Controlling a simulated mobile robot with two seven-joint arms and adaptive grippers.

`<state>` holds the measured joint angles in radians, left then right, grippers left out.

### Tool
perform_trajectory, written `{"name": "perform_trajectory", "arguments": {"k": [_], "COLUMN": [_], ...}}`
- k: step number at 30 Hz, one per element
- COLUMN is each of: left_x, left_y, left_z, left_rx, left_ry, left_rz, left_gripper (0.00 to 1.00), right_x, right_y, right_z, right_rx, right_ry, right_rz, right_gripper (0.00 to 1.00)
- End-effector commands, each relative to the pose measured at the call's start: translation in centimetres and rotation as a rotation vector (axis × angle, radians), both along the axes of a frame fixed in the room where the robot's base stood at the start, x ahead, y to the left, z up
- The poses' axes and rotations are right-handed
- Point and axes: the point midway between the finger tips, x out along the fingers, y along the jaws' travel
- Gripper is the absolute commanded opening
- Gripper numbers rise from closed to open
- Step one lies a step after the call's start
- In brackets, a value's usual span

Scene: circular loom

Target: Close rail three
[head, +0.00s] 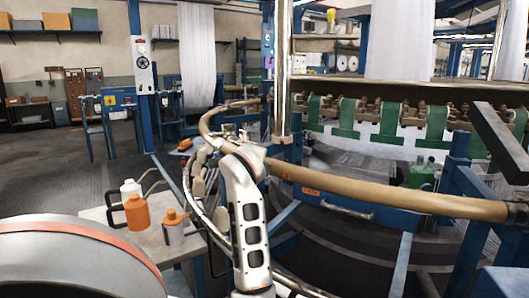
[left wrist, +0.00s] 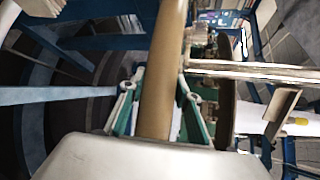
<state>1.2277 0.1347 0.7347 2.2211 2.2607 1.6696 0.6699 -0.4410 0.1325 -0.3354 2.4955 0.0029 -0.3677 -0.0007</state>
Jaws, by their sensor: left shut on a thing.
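A tan rail (head: 400,194) runs from the middle of the head view to a blunt end at the right. A curved tan section (head: 207,122) bends round behind my left wrist; whether the two join is hidden there. My white left arm rises from the bottom, and my left gripper (head: 258,158) is at the rail's left part, mostly hidden by the wrist. In the left wrist view, its green-sided fingers (left wrist: 158,108) are shut on the tan rail (left wrist: 165,55), one on each side. I cannot read which rail is number three. My right gripper is not in view.
A blue beam with an orange label (head: 310,191) lies below the rail. A silver post (head: 283,75) stands behind it. The left floor is open.

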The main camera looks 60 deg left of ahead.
Motion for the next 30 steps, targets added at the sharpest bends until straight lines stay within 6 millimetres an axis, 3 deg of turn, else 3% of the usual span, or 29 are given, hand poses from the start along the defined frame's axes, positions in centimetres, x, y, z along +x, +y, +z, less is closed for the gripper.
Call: {"name": "perform_trajectory", "arguments": {"k": [3,16,17,18,19,30], "left_x": [0.1,0.2,0.2,0.2,0.2,0.2], "left_y": [0.0,-0.1,-0.1,-0.1,-0.1,-0.1], "left_z": [-1.0,-2.0,-2.1,-2.1,-2.2,-1.6], "left_rx": [-0.008,-0.027,-0.028,-0.027,-0.027,-0.019], "left_ry": [-0.009,-0.011,-0.010,-0.009,-0.009,-0.014], "left_rz": [0.000,0.000,0.001,0.001,0.000,-0.001], "left_gripper": [0.00,0.00,0.35,0.45,0.49,0.49], "right_x": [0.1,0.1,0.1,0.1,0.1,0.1], "right_y": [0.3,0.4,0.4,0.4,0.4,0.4], "right_z": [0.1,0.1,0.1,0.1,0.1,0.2], "right_rx": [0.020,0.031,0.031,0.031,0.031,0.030], "right_ry": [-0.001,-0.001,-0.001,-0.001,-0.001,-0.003], "right_rz": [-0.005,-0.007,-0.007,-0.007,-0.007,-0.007], "right_gripper": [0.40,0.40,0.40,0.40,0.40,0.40]}}
